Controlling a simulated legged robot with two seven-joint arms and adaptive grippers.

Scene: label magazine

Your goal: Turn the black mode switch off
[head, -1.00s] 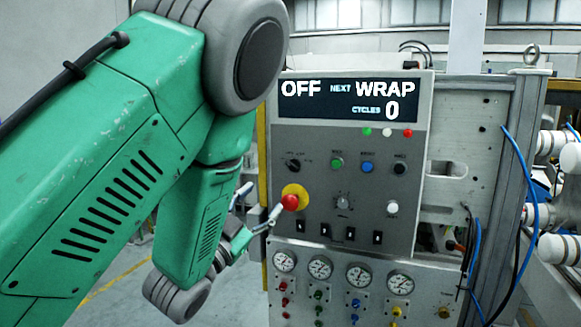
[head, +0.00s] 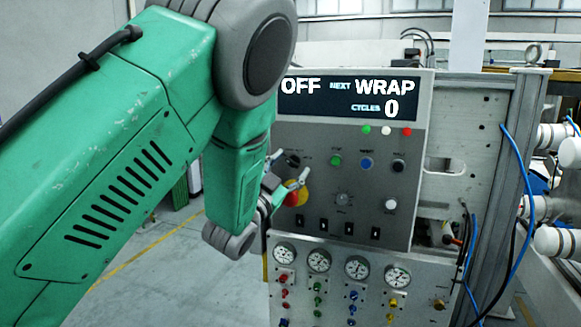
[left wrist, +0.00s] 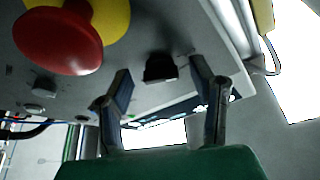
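The black mode switch (head: 293,161) is a small knob at the upper left of the grey control panel (head: 320,190), partly hidden by my gripper in the head view. In the left wrist view the black knob (left wrist: 160,68) shows between and just beyond the fingertips. My left gripper (head: 290,180) is open, one finger on each side of the knob with gaps, not visibly touching it. The knob's pointer direction cannot be made out. The display (head: 345,98) reads "OFF", "NEXT WRAP" and "CYCLES 0". My right gripper is not in view.
A red mushroom button (left wrist: 58,42) on a yellow base is close beside the gripper, below the switch on the panel. Green (head: 336,160), blue (head: 366,163) and black (head: 399,165) controls sit to the right. Gauges and coloured knobs fill the lower panel.

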